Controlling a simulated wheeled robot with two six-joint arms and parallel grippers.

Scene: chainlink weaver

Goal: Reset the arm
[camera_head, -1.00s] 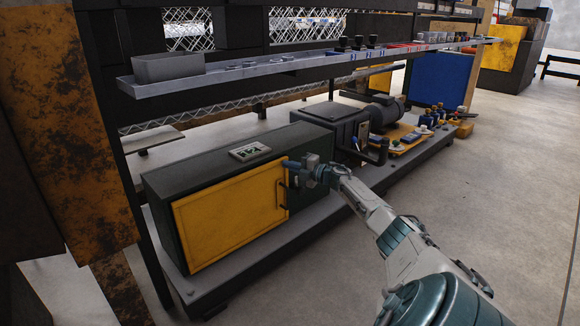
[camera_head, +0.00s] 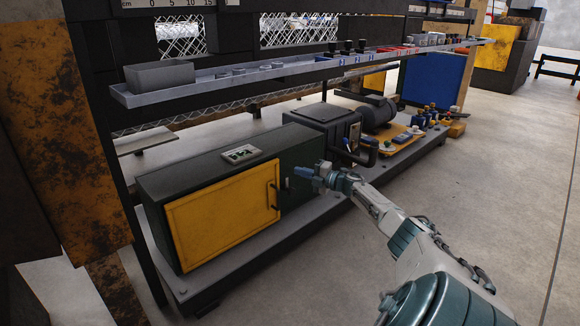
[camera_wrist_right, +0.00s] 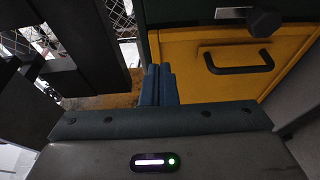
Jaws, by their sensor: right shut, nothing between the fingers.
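My right gripper (camera_head: 298,168) is shut and empty, just to the right of the yellow cabinet door's handle and apart from it. In the right wrist view its blue fingers (camera_wrist_right: 158,86) are pressed together. The yellow door (camera_head: 222,220) is closed on the dark green cabinet (camera_head: 300,160). Its black handle (camera_head: 274,196) is free, and the handle also shows in the right wrist view (camera_wrist_right: 240,68). My left gripper is not in view.
A long grey shelf (camera_head: 225,78) with a grey bin (camera_head: 160,76) and small parts runs above the cabinet. A motor (camera_head: 375,113) and yellow tray (camera_head: 405,137) stand on the machine base to the right. The floor (camera_head: 480,180) at the right is clear.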

